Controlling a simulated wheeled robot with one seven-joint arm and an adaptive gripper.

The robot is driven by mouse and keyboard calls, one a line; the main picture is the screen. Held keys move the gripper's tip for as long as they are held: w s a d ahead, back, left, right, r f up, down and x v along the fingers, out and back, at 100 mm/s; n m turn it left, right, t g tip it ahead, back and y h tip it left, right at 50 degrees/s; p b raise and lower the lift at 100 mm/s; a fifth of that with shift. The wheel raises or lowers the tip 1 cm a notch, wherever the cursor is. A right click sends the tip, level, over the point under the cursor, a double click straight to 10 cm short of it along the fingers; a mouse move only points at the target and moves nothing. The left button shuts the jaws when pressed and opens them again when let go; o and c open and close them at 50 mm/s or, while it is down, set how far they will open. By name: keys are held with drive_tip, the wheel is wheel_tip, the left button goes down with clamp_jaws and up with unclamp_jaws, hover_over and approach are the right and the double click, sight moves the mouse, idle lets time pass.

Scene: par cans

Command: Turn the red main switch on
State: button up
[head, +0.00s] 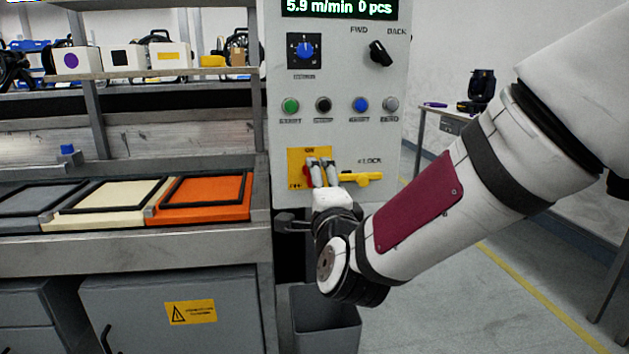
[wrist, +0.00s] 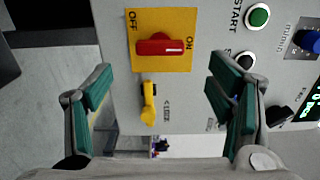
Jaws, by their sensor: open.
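The red main switch (wrist: 160,47) sits on a yellow plate marked OFF and ON, on the grey control panel. In the wrist view its long handle lies sideways, one end towards the ON label. In the head view the switch (head: 309,178) is partly hidden by my fingers. My gripper (head: 321,164) is in front of the plate, its fingers towards the panel. In the wrist view my gripper (wrist: 160,78) is open and empty, its fingers wide apart. The switch is ahead of the gap between them, not held.
A yellow lever (wrist: 149,103) beside a lock label is close to the switch; it also shows in the head view (head: 362,179). Green (head: 290,105), black, blue and grey buttons and two knobs are above. A bench with coloured trays (head: 205,212) stands left, a grey bin (head: 325,330) below.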

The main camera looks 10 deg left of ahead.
drive_tip(key=shift+v, duration=2)
drive_tip(key=shift+f, duration=0.1)
